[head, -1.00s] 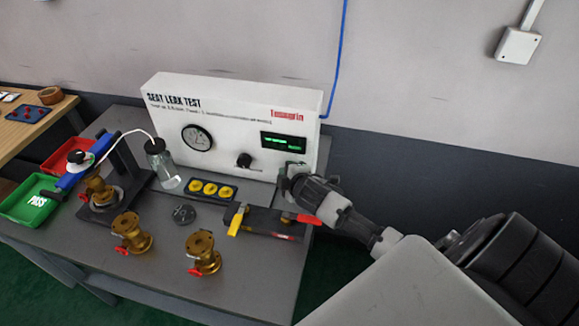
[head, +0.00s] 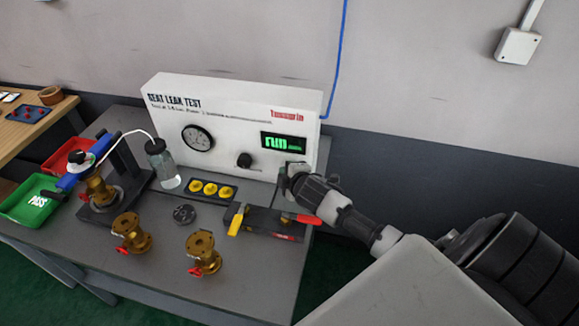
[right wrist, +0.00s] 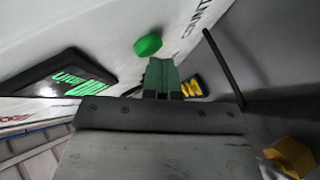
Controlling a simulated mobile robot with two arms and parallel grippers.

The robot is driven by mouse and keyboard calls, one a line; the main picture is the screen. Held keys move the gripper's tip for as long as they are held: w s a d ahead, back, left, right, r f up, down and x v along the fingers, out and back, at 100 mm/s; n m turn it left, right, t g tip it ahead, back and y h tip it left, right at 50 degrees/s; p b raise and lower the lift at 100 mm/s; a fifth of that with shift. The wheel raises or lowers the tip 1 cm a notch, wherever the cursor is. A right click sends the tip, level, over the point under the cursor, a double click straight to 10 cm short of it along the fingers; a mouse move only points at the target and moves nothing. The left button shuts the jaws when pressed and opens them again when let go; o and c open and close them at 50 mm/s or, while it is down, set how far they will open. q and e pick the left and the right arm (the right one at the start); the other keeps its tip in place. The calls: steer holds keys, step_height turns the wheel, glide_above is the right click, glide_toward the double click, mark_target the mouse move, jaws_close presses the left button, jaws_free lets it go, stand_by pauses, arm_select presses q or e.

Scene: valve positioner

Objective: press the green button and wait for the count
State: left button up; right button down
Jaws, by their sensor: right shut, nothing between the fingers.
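The green button (right wrist: 148,45) is on the white face of the seat leak test box (head: 165,105); in the head view my right gripper hides it. My right gripper (right wrist: 162,68) is shut and empty, its fingertips right at the button's edge; I cannot tell whether they touch it. In the head view the right gripper (head: 287,178) is against the box's lower right front. The display (head: 283,142) shows large green characters that look like "run"; it also shows in the right wrist view (right wrist: 75,80). My left gripper is out of view.
Brass valves (head: 204,255), a tray of yellow caps (head: 211,189), a water bottle (head: 163,165) and a green tray (head: 30,200) stand further left.

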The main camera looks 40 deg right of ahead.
steer(key=shift+s+a, duration=0.5)
steer(key=shift+a, duration=0.05)
steer(key=shift+p, duration=0.3)
steer(key=s+a+p, duration=0.1)
steer(key=s+a, duration=0.2)
steer(key=shift+s+a, duration=0.1)
steer(key=shift+a, duration=0.3)
steer(key=shift+p, duration=0.3)
